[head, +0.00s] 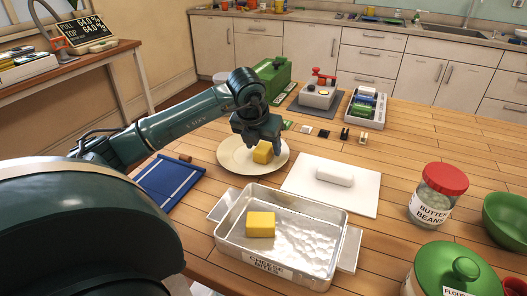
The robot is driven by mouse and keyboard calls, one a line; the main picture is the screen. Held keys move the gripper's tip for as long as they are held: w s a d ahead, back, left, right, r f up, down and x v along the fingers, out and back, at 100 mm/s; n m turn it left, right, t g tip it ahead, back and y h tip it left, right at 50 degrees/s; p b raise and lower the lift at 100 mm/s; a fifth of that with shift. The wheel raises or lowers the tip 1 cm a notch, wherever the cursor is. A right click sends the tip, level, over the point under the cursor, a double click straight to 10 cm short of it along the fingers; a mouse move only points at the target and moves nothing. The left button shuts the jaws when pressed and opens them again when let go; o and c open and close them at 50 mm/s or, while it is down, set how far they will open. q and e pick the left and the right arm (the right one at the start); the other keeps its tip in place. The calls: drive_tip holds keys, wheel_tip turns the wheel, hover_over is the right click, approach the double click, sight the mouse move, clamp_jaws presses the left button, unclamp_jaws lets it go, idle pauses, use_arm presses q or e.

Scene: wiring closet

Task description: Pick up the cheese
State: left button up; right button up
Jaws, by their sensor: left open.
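A yellow block of cheese (263,153) sits on a cream plate (235,158) in the middle of the wooden table. My left gripper (263,142) is open and right at this block, its fingers just above or beside it; I cannot tell whether they touch it. A second yellow block (260,224) lies inside a metal tray (335,262) labelled "CHEESE BITES", nearer to me. My right gripper is not in view.
A white board with a white handle (334,175) lies right of the plate, and a blue mat (168,182) left of it. A jar with a red lid (438,190), a green bowl (508,218) and a green-lidded canister (455,270) stand at the right. A green box (272,76) stands behind.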

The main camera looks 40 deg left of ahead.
use_arm(q)
drive_tip(key=shift+f, duration=0.2)
drive_tip(key=c, duration=1.1)
drive_tip(key=shift+r, duration=0.1)
